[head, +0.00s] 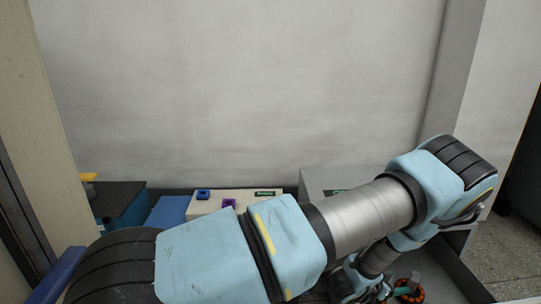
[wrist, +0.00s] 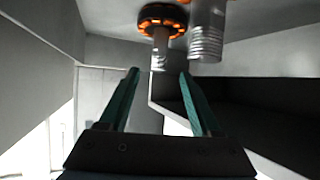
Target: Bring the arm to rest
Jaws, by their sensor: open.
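My gripper (wrist: 159,76) shows in the wrist view with its two teal fingers apart and nothing between them. A round black and orange part, like a hub motor (wrist: 163,17), with a silver shaft is past the fingertips at the top of the wrist view. A silver threaded cylinder (wrist: 206,42) is just right of it. In the head view a ring with orange segments (head: 408,291) shows at the lower right, close to my wrist. My arm crosses the head view from lower left to right and bends down.
A beige box (head: 260,197) with a blue piece (head: 203,194) and a purple piece (head: 229,203) stands behind my arm. A grey box (head: 318,181) is right of it. A dark blue bin (head: 122,205) is at the left. A plain wall closes the back.

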